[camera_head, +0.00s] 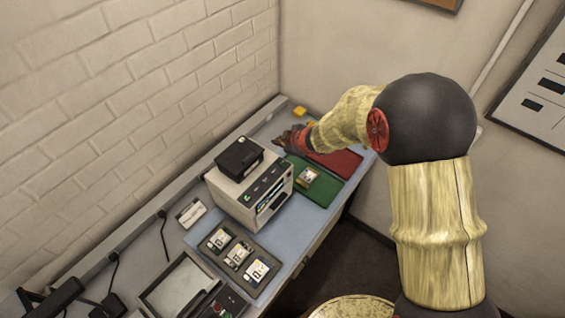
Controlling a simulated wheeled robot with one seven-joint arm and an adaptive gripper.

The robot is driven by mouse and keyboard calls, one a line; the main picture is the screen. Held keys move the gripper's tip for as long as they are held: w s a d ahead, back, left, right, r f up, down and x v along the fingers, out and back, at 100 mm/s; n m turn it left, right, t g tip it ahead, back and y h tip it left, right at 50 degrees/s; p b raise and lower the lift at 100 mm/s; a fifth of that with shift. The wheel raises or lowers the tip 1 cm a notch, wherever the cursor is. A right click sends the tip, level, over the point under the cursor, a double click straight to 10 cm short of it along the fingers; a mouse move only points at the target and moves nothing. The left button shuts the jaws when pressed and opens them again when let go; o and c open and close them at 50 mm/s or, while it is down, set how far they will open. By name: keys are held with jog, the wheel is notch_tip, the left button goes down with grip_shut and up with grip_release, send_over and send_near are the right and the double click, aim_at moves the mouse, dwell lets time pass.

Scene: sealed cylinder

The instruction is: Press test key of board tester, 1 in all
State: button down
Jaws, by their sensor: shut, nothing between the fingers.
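A beige box-shaped device (236,200), which looks like the board tester, stands on the bench with a black block (238,158) on top. Its dark sloped panel (265,181) carries small light marks; I cannot tell which one is the test key. My gripper (281,141) is shut and empty, behind and to the right of the device, near the back of the bench. It looks apart from the device.
A red mat (343,163) lies beyond the green one. A dark tray (217,259) with several boards sits in front of the device. A small yellow block (300,111) is in the far corner. A panel with a red button (217,307) is at the bottom. A brick wall bounds the left.

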aim_at(281, 164)
jog(key=shift+f, duration=0.15)
notch_tip(281, 164, down, 8)
jog(key=b, duration=0.8)
jog(key=shift+f+b, duration=0.25)
jog(key=shift+b, duration=0.05)
jog(key=shift+f, duration=0.15)
dwell(0.8)
jog(key=shift+f, duration=0.25)
jog(key=shift+f+b, duration=0.4)
jog(key=shift+b, duration=0.15)
dwell(0.5)
jog(key=shift+r, duration=0.1)
jog(key=shift+r+p, duration=0.75)
jog(key=shift+p, duration=0.15)
